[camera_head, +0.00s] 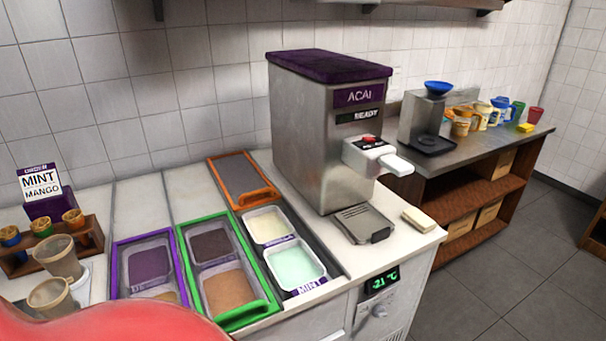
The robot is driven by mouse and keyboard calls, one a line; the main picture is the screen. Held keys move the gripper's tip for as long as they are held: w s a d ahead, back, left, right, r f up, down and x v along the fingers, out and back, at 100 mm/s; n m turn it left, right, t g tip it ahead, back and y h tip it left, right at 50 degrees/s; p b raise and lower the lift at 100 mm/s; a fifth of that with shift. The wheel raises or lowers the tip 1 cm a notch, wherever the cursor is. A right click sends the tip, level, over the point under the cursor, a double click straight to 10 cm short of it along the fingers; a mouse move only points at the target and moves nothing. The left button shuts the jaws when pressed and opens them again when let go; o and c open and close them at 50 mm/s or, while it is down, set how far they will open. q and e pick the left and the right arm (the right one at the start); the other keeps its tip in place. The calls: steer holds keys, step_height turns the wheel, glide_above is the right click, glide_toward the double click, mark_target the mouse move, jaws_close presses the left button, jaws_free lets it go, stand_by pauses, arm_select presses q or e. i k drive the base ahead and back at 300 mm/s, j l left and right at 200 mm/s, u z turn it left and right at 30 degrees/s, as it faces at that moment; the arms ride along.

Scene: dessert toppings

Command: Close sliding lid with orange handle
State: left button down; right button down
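The sliding lid with the orange handle and frame (272,197) has a dark grey panel. It sits at the back of the right-hand topping well, against the wall side. In front of it, two tubs stand uncovered: a cream-coloured one (268,226) and a pale mint-green one (294,266) with a mint label at its front. Neither of my grippers is in view.
Left of the well are a green-framed lid (254,314) and a purple-framed lid (116,270) over other tubs. The acai machine (312,130) stands to the right, its drip tray (362,222) beside the well. Cups (58,256) stand at left.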

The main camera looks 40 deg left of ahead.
mark_target(244, 203)
steer(key=i+l+u, duration=0.25)
steer(key=u, duration=0.2)
steer(key=i+l+u, duration=0.55)
steer(key=l+u, duration=0.35)
steer(key=j, duration=0.1)
